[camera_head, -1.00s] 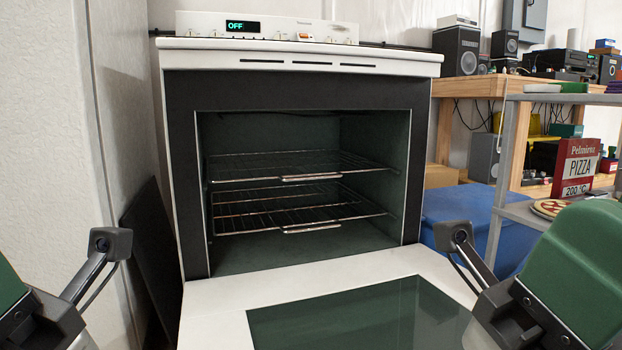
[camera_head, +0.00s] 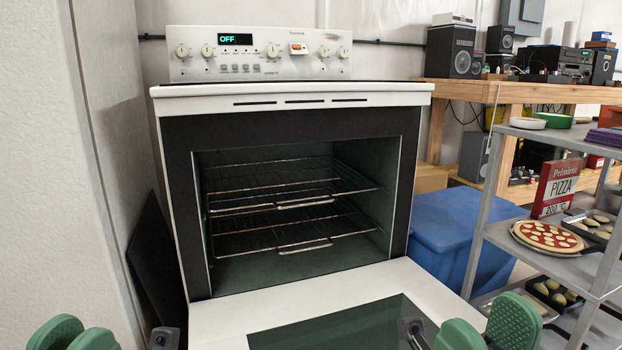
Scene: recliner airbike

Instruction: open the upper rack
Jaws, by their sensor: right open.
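The oven (camera_head: 290,125) stands ahead with its door (camera_head: 225,318) folded down open. The upper rack (camera_head: 250,207) is a wire shelf inside the cavity, pushed in, with a raised handle bar at its front middle. The lower rack (camera_head: 305,247) sits below it, also inside. My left gripper (camera_head: 76,336) is at the bottom left, its two green fingers apart and empty. My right gripper (camera_head: 487,326) is at the bottom right, to the right of the door's window, open and empty. Both grippers are apart from the racks, and their lower parts are cut off.
A white wall panel (camera_head: 45,170) stands close on the left, with a dark board (camera_head: 155,260) leaning beside the oven. A metal shelf (camera_head: 500,235) with a pizza (camera_head: 548,236) stands on the right. A blue bin (camera_head: 455,235) is between. The cavity front is clear.

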